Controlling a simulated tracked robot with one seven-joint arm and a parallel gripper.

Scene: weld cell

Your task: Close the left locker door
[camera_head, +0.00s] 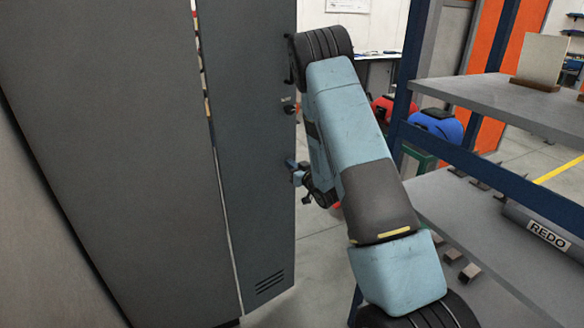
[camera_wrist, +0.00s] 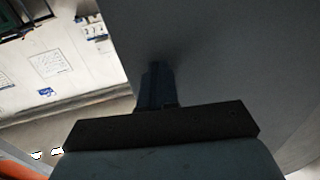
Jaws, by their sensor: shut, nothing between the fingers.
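A dark grey locker door (camera_head: 250,150) with vent slots low down stands in the middle-left of the head view. A latch (camera_head: 288,105) shows by its right edge. A larger dark grey panel (camera_head: 110,140) fills the left; I cannot tell whether it is another door or the locker's side. My gripper (camera_head: 292,168) is at the vented door's right edge, below the latch. In the wrist view my gripper (camera_wrist: 157,72) is shut and empty, its fingers close to a plain grey panel (camera_wrist: 220,60). I cannot tell if they touch it.
A narrow gap between the two grey panels shows coloured items (camera_head: 203,75). Red and blue objects (camera_head: 435,125) lie behind my arm. Some floor is clear between locker and shelf.

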